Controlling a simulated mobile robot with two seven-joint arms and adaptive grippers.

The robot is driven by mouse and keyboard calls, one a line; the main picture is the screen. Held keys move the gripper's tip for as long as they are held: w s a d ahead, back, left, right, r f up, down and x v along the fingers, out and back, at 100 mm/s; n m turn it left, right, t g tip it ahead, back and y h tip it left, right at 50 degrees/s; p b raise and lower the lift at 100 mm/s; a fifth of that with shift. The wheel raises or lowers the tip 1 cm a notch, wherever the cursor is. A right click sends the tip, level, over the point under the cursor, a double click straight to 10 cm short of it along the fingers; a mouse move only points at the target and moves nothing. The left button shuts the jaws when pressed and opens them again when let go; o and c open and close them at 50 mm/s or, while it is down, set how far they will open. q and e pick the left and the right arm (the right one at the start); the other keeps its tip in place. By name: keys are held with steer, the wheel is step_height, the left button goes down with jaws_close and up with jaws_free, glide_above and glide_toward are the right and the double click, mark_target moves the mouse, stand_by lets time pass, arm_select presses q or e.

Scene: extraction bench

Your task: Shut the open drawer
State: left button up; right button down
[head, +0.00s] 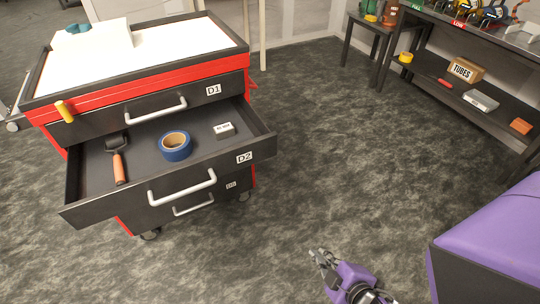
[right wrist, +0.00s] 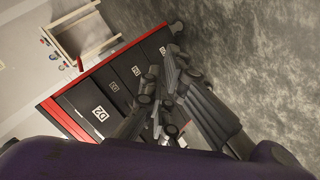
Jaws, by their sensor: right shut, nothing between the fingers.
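The open drawer D2 (head: 120,195) sticks out of the red and black tool cabinet (head: 110,92) at the left of the head view. My left gripper is not in view.
The cabinet stands on castors, with a white case (head: 92,36) on top. A dark shelf bench (head: 470,90) with a tubes box (head: 466,70) stands at the upper right. The carpet (head: 320,150) between cabinet and bench is clear.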

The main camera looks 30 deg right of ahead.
steer(key=w+d+r+n+t+b, duration=0.25)
steer(key=w+n+b, duration=0.25)
steer(key=w+n, duration=0.4)
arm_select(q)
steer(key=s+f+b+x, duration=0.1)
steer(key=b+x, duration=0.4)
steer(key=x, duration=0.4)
arm_select(e)
steer(key=w+r+n+t+y, duration=0.1)
steer(key=w+r+n+t, duration=0.55)
steer(key=n, duration=1.15)
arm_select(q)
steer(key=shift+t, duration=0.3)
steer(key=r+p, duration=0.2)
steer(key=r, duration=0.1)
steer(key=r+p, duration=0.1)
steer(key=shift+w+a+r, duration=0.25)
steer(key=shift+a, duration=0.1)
arm_select(e)
steer(key=w+r+g, duration=0.1)
steer(key=w+g, duration=0.1)
steer(key=w, duration=1.3)
steer(key=shift+w+d+r, duration=0.25)
steer(key=shift+w+d, duration=0.05)
steer(key=shift+d, duration=0.1)
steer(key=shift+w, duration=0.1)
